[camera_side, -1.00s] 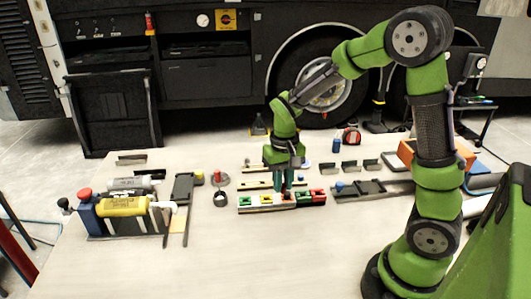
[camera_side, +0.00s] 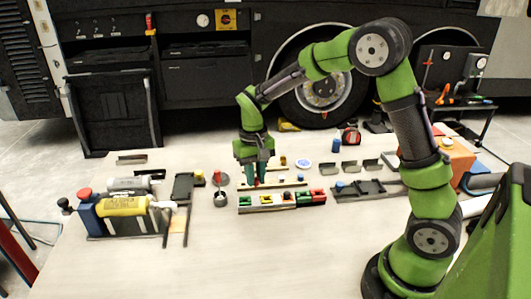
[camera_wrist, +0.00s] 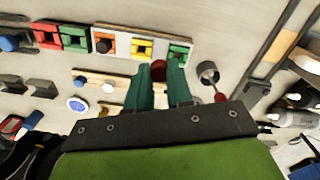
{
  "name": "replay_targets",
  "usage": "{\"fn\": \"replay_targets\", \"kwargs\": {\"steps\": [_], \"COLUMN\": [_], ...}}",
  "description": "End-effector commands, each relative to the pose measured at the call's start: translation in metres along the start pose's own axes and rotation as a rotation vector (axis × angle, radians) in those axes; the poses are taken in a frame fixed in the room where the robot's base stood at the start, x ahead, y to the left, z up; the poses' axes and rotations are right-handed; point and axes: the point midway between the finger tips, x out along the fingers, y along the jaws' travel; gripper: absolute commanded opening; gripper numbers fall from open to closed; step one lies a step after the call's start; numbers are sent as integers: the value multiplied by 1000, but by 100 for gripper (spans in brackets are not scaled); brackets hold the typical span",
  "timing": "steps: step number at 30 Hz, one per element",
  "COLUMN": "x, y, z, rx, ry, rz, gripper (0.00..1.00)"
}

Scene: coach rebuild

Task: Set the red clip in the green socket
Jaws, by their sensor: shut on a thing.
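My gripper (camera_side: 257,180) is shut on the red clip (camera_wrist: 158,70), which shows between the fingertips in the wrist view. In the side view the red clip (camera_side: 257,184) is a small red spot at the fingertips. The green socket at the left end of the row (camera_side: 246,201) is just below and left of the fingertips. In the wrist view this green socket (camera_wrist: 179,52) lies just beyond the right finger, apart from the clip. A second green socket (camera_side: 303,198) sits farther right in the row. The clip's lower end is not clear.
The row also holds a yellow socket (camera_side: 267,199), an orange one (camera_wrist: 104,45) and a red one (camera_side: 318,196). A grey cup (camera_side: 220,199) stands left of the row. A strip with small parts (camera_wrist: 98,82) lies behind it. The front of the table is clear.

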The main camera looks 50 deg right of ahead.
Motion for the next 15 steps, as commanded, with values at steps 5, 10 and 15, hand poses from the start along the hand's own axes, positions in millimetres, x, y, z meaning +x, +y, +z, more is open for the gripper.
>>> {"fn": "replay_targets", "kwargs": {"steps": [5,10,15], "x": [-4,1,18], "y": [-23,-25,-25], "z": [-19,-20,-20], "rx": [-28,-29,-30], "ry": [12,10,11], "rz": [-13,-14,-14], "gripper": [0,0,0]}}
